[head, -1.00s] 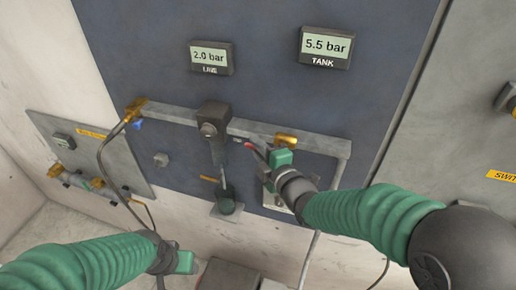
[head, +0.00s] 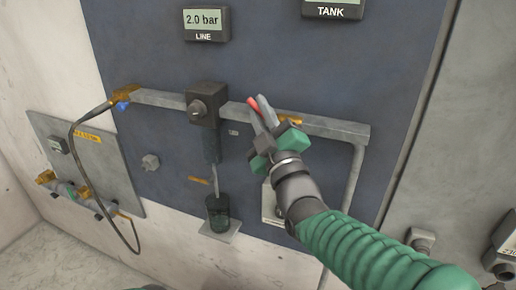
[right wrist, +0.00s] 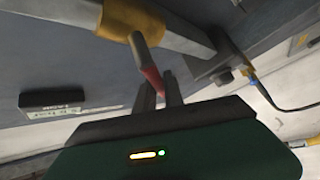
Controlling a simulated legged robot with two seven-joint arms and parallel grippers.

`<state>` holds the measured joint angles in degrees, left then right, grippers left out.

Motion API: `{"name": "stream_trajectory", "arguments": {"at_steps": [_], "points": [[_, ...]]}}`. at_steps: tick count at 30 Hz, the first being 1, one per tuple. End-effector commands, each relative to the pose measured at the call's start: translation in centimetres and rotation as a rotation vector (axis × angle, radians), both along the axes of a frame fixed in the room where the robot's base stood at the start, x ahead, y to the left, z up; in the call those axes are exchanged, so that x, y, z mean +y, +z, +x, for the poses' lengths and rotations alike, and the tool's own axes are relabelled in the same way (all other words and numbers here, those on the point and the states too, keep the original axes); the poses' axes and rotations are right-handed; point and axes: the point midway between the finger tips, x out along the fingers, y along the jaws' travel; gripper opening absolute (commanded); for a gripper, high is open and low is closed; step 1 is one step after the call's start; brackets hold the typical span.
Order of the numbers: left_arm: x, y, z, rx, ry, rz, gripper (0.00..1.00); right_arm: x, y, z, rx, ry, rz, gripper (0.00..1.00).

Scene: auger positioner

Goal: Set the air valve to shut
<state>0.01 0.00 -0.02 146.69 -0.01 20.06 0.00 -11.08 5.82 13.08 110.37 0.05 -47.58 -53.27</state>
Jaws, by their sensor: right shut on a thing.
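The air valve has a brass body (head: 290,120) on the grey pipe, right of the black regulator. In the right wrist view its brass body (right wrist: 130,18) is at the top, with a lever whose red-gripped end (right wrist: 152,77) reaches down to my fingers. In the head view the red end (head: 252,102) shows at my fingertips, left of the brass body and in front of the pipe. My right gripper (head: 262,108) is shut on the lever; its fingers (right wrist: 161,90) partly hide the red grip. My left gripper is out of view.
The grey pipe (head: 340,130) runs across the blue panel. The regulator (head: 203,105) has a bowl (head: 218,210) beneath it. The LINE display (head: 206,24) reads 2.0 bar; the TANK display (head: 333,10) is cut off. A hose (head: 78,165) hangs at left.

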Motion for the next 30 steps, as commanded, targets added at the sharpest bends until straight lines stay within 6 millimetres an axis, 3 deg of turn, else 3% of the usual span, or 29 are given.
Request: {"name": "stream_trajectory", "arguments": {"at_steps": [1,12,21,30], "points": [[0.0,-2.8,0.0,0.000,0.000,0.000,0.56,0.3,-1.5,-0.2,-0.011,0.009,0.039,0.00],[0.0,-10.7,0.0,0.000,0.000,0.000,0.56,-1.5,0.3,-0.7,-0.118,0.007,0.372,0.00],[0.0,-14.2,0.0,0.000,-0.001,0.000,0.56,-3.1,1.3,-1.1,-0.195,0.005,0.612,0.00],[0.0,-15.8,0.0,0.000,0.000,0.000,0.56,-4.1,1.8,-1.4,-0.244,0.004,0.761,0.00]]}}
